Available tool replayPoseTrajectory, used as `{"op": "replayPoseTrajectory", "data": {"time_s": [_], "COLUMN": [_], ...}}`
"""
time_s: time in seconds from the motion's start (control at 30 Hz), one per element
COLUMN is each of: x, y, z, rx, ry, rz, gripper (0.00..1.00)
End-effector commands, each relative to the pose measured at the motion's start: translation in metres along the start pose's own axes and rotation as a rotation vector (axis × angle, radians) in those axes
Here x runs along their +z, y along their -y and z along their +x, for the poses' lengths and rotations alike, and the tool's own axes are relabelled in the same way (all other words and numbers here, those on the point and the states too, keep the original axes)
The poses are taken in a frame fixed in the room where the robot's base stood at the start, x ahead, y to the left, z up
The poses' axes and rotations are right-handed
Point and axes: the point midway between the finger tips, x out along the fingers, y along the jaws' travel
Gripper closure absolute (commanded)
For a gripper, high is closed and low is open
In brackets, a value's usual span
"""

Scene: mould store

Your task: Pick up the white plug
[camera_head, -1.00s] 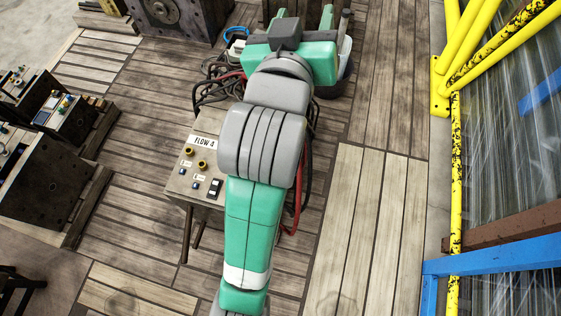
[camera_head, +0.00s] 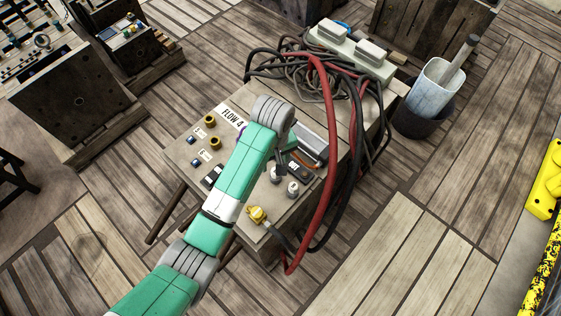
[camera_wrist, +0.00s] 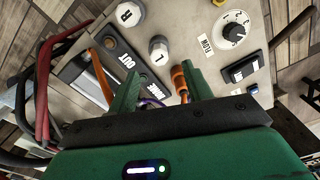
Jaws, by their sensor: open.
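Two round white plug-like pieces stand on the control panel (camera_head: 225,160): one (camera_wrist: 130,13) marked R, and one (camera_wrist: 159,48) with another mark. In the head view they are small pale pieces, one (camera_head: 275,174) to the left and one (camera_head: 293,188) to the right. I cannot tell which one the task means. My gripper (camera_wrist: 160,85) is open and its green fingers point at the panel. The second white piece lies just beyond the gap between the fingertips, apart from them. In the head view my gripper (camera_head: 284,168) is low over the panel, partly hidden by my arm.
An orange plug (camera_wrist: 181,80) is close to the right finger, and a purple cable (camera_wrist: 150,102) passes between the fingers. Red hose (camera_head: 327,110) and black cables hang at the panel's right. A yellow connector (camera_head: 258,214) sits at the front edge. A bucket (camera_head: 424,112) stands right.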

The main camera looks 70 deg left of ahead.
Motion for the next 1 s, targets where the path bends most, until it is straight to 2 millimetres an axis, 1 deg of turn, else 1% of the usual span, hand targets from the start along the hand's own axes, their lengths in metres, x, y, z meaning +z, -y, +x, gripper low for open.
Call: {"op": "replayPoseTrajectory", "data": {"time_s": [0.03,0.17,0.3,0.4,0.5,0.7,0.73,0.8,0.87,0.9,0.97,1.0], "x": [0.000,0.000,0.001,0.001,0.001,0.002,0.002,0.002,0.002,0.002,0.002,0.002], "y": [0.001,0.000,0.001,0.000,0.000,0.000,0.000,0.000,0.000,0.000,0.000,0.000], "z": [0.011,0.016,0.045,0.059,0.065,0.064,0.064,0.064,0.064,0.064,0.064,0.064], "rx": [-0.002,0.001,0.000,0.001,0.001,0.002,0.002,0.002,0.002,0.002,0.002,0.002], "ry": [0.001,0.000,-0.001,-0.001,-0.001,-0.001,-0.002,-0.001,-0.002,-0.002,-0.002,-0.002], "rz": [0.000,0.002,0.002,0.002,0.003,0.003,0.003,0.003,0.003,0.003,0.003,0.004], "gripper": [0.50,0.50,0.50,0.50,0.50,0.50,0.52,0.66,0.78,0.86,0.97,0.99]}}
